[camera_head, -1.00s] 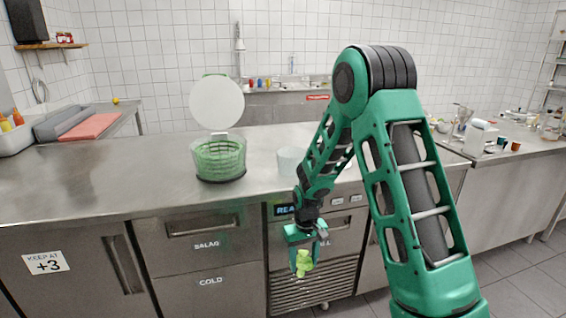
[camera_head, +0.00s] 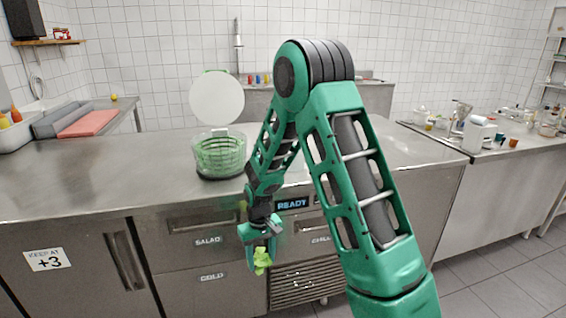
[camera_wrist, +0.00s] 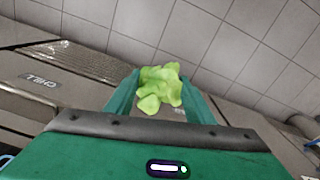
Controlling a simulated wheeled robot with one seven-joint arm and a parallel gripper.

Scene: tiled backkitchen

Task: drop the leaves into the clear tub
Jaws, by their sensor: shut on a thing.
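Light-green leaves (camera_head: 262,262) are clasped between the fingertips of my gripper (camera_head: 262,248), low in front of the drawer fronts and below the worktop's edge. In the wrist view the leaves (camera_wrist: 160,88) sit between the two green fingers, clear of any surface. No clear tub shows plainly now; the pale, see-through tub seen earlier on the worktop, right of the green basket, is hidden behind my arm. A clear bowl with a green basket (camera_head: 219,156) stands on the worktop, its round white lid (camera_head: 216,98) raised above it.
The steel worktop (camera_head: 90,178) is bare left of the basket. Its front edge runs above drawers marked salad and cold. A side counter (camera_head: 500,165) on the right holds several jars and bowls. A sink lies at the back.

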